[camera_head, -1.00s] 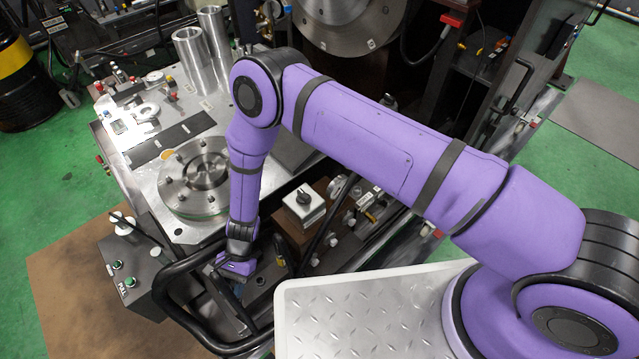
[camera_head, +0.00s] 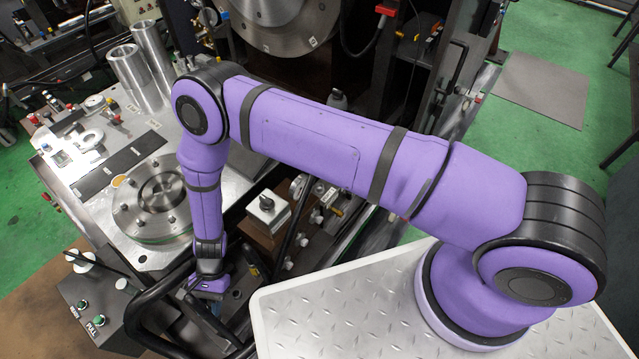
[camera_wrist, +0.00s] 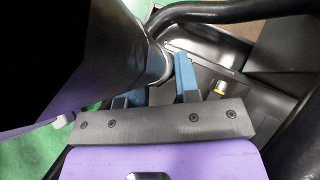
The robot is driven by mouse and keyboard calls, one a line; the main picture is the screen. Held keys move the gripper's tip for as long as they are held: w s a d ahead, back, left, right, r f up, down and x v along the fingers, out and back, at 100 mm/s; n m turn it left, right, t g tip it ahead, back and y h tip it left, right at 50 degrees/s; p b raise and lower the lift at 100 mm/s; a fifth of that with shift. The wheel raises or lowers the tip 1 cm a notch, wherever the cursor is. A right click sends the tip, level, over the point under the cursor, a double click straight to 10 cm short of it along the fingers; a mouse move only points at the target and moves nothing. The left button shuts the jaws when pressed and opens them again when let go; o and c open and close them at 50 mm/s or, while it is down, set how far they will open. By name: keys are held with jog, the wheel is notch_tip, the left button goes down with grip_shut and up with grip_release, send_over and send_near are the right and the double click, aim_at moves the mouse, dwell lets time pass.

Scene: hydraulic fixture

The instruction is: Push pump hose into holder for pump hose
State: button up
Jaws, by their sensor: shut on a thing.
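My gripper (camera_head: 208,287) is low beside the front edge of the steel-topped machine in the head view, partly hidden by my wrist. In the wrist view, its blue-tipped fingers (camera_wrist: 160,82) are closed around a dark cylindrical piece with a pale grey rim, apparently the end of the pump hose. The black pump hose (camera_head: 143,318) appears to curve down and forward, left of my gripper, in the head view. A black tube also crosses the top of the wrist view (camera_wrist: 215,12). I cannot make out the holder for the pump hose.
A control box (camera_head: 92,305) with green buttons stands left of the hose. The steel table (camera_head: 100,222) carries a round flange (camera_head: 160,195). A grey box with a black knob (camera_head: 268,212) is right of my forearm. My tread-plate base deck fills the lower right.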

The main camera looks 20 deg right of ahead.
jog(key=shift+f, duration=1.2)
dwell(0.6)
jog(key=o, duration=1)
jog(key=shift+c, duration=0.2)
